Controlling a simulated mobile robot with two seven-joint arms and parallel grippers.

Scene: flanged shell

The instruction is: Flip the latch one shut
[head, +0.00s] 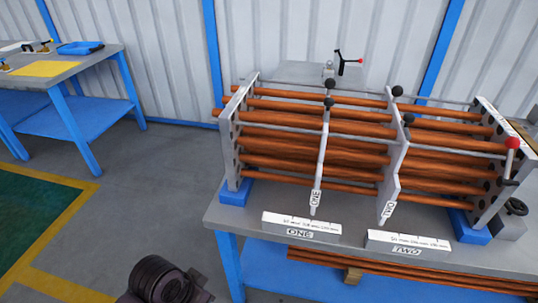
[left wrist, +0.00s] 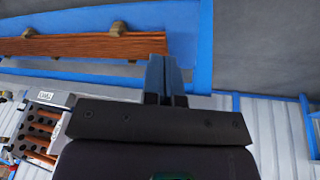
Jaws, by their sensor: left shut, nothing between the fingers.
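The plate marked ONE (head: 321,165) stands upright across the copper tubes (head: 280,147) of the framed bundle on the bench. Two black balls (head: 329,84) show at its top; they may belong to its latch, whose position I cannot make out. The plate marked TWO (head: 396,160) stands to its right, also with black balls. My left gripper (left wrist: 166,62) is shut and empty in the left wrist view, apart from the bundle, with its fingers over the blue lower shelf in the picture. Its fingers do not show in the head view. My right gripper is in neither view.
White label blocks ONE (head: 300,227) and TWO (head: 408,242) lie along the front of the bench (head: 240,212). A red-knobbed lever (head: 512,145) is at the right end plate. Copper rods (left wrist: 85,46) lie on the lower shelf. Another table (head: 75,62) stands left, with open floor between.

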